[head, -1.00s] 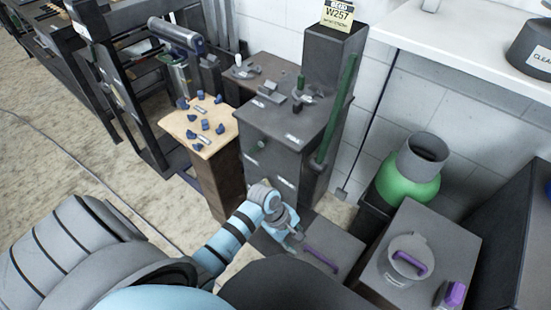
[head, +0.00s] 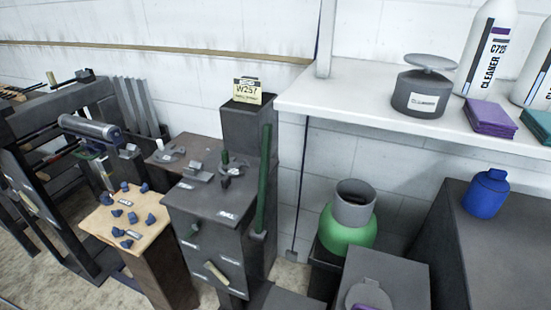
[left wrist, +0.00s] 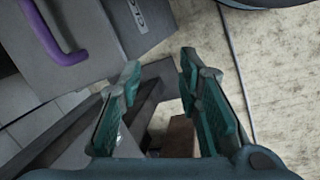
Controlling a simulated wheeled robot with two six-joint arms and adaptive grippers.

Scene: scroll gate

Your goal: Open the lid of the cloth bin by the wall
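A grey box with a purple bar handle (left wrist: 45,32) fills the upper left of the left wrist view; it looks like the bin with its lid down, and its small label (left wrist: 137,14) is too cut off to read surely. My right gripper is in neither view.
A dark cabinet (head: 210,205) with a green upright bar (head: 263,180) stands at the wall. Right of it are a green container (head: 345,236) with a grey collar and a grey box (head: 400,268) with a round lid (head: 368,294). A white shelf (head: 330,98) overhangs. Pale floor (left wrist: 275,70) is free.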

